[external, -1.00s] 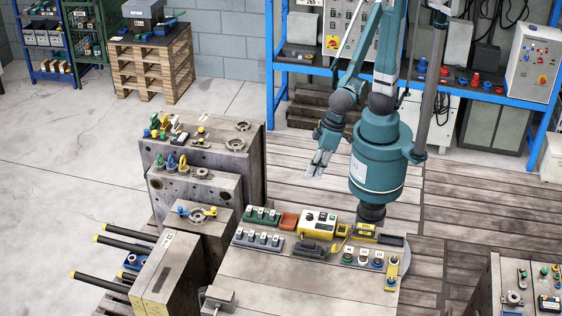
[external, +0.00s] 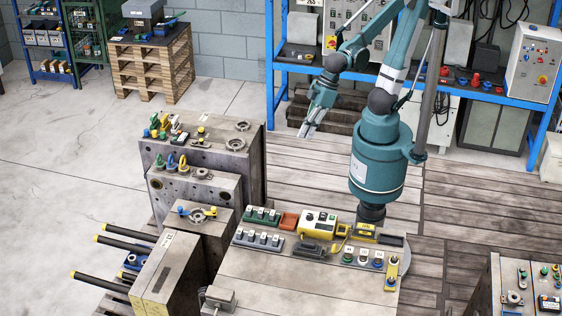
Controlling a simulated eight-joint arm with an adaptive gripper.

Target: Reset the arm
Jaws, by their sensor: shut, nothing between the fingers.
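My gripper (external: 309,130) is in the upper middle of the external view, pointing down and slightly left. Its grey fingers are shut with nothing visible held between them. It hangs in the air in front of the blue shelving, clear of the mould blocks and the worktop. My arm bends from its teal base at the worktop's far edge.
The worktop (external: 250,285) carries a yellow control box (external: 318,224) and rows of small switches. Grey mould blocks (external: 200,160) with coloured eyebolts stand to the left. The blue shelving (external: 290,75) is behind. Wooden floor between shelving and worktop is open.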

